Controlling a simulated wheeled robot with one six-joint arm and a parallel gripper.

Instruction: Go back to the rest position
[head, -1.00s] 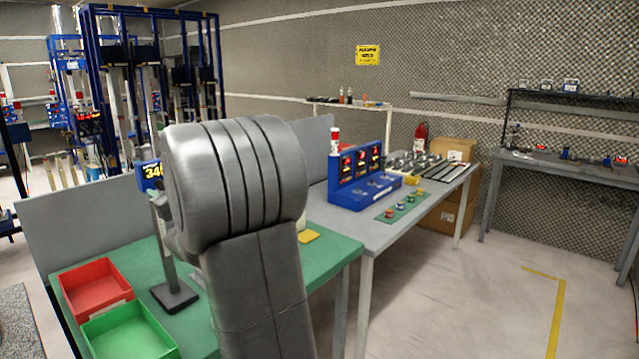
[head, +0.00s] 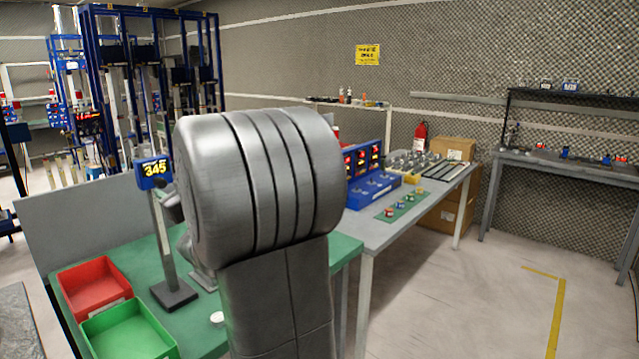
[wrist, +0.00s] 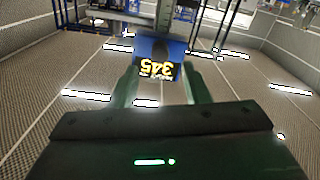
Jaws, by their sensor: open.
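In the wrist view my gripper (wrist: 160,90) is open, its two fingers apart with nothing held between them. Beyond the fingers a blue display reading 345 (wrist: 160,68) shows upside down. In the head view my grey arm stands large in the middle and hides my gripper. The display (head: 155,170) sits on a post just left of my arm, above the green table (head: 215,335).
A red bin (head: 92,287) and a green bin (head: 128,330) lie at the table's left. A grey panel (head: 90,220) stands behind. A blue console (head: 375,185) is on the right table (head: 440,190). The right floor is clear.

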